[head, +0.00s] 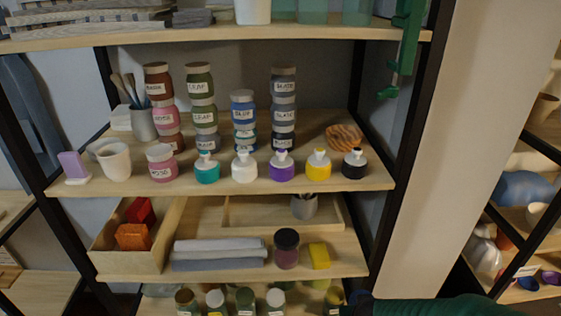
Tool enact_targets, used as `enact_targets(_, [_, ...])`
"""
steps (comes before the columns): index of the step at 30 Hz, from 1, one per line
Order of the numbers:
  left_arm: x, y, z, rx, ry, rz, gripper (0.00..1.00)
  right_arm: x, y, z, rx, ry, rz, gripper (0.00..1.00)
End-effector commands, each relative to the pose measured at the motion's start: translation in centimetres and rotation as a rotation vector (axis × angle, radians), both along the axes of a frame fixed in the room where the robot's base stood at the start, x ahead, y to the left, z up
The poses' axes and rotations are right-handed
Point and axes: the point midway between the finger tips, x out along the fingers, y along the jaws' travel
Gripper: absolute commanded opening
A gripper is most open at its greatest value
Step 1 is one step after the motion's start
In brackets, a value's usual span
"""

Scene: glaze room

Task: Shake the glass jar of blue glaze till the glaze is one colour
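A jar with a blue body, a white label and a pale lid (242,117) tops a short stack on the upper middle shelf. Its label is too small to read surely, and I cannot tell whether its colour is even. Smaller jars stand beneath it, with teal and dark blue bands. A dark green sleeve-like shape, likely my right arm, enters at the bottom right. A dark rounded end (360,301) lies at its left tip by the lowest shelf; its fingers cannot be made out. My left gripper is not in view.
Stacked jars (201,108) and grey-blue jars (284,107) flank the blue one. Squeeze bottles (281,167) line the shelf front. A dark-lidded jar (287,250) and yellow sponge (319,256) stand below.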

Motion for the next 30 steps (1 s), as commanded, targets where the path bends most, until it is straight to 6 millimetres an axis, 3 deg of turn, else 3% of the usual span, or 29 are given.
enact_targets(3, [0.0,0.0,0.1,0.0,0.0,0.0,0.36,0.4,-0.2,4.0,-0.001,-0.023,-0.009,0.0])
enact_targets(6, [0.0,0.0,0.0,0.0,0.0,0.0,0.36,0.1,-0.1,5.4,0.0,-0.015,-0.004,0.0])
enact_targets(13, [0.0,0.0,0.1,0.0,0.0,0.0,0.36,0.1,0.0,-0.1,-0.001,-0.002,0.003,0.0])
enact_targets(14, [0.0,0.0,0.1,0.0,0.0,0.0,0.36,0.2,0.0,0.0,-0.001,-0.006,0.002,0.0])
enact_targets(19, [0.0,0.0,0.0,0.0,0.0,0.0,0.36,0.3,-0.3,4.8,-0.002,-0.022,-0.011,0.0])
enact_targets(21, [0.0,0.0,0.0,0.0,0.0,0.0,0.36,0.1,-0.1,5.4,0.0,-0.014,-0.004,0.0])
enact_targets(27, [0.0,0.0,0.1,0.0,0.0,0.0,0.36,0.0,0.1,0.1,-0.002,0.001,0.006,0.0])
enact_targets(29, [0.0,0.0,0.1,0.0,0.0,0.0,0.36,0.2,0.0,0.0,-0.001,-0.006,0.002,0.0])
enact_targets(30, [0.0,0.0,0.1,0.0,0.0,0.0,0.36,0.3,-0.1,0.8,-0.002,-0.013,-0.005,0.0])
